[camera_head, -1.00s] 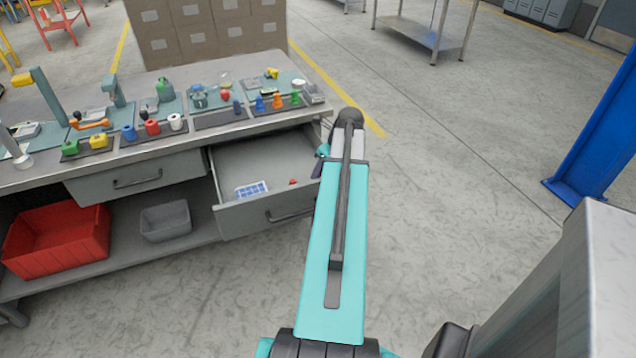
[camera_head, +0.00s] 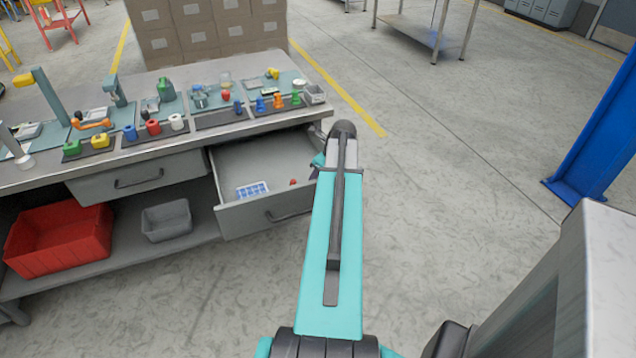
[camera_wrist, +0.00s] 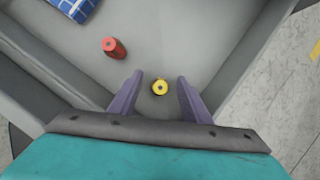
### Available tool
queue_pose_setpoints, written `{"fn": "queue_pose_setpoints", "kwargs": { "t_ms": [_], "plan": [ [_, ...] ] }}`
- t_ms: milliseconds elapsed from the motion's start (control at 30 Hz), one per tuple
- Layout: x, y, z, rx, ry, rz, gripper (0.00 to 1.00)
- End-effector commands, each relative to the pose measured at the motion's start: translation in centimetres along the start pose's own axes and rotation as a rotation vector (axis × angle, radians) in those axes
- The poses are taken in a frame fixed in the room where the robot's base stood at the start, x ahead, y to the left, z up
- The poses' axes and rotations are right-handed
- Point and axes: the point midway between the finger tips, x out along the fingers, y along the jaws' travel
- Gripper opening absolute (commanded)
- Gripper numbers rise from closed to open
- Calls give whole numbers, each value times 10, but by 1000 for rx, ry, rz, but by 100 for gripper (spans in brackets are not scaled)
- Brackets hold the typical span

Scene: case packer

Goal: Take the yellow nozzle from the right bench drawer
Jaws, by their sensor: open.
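The right bench drawer (camera_head: 262,206) is pulled open in the head view, and its floor shows in the wrist view (camera_wrist: 185,35). The yellow nozzle (camera_wrist: 160,87), small and round with a dark centre, is in the drawer in the wrist view. It lies between the two purple fingers of my gripper (camera_wrist: 160,92), which is open. I cannot tell how far above it the fingers are. In the head view my arm hides the nozzle and most of the gripper.
A red cylindrical piece (camera_wrist: 114,48) lies left of the fingers in the drawer. The drawer walls stand close around my gripper. The benchtop (camera_head: 195,133) above holds several coloured parts.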

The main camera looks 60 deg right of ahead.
Motion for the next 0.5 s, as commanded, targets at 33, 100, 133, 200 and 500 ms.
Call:
{"fn": "queue_pose_setpoints", "kwargs": {
  "t_ms": [33, 100, 133, 200, 500],
  "plan": [
    [0, 0, 0, 0, 0, 0, 43],
    [0, 0, 0, 0, 0, 0, 43],
    [0, 0, 0, 0, 0, 0, 43],
    [0, 0, 0, 1, 0, 0, 43],
    [-1, 0, 0, 1, 0, 0, 0]
  ]
}}
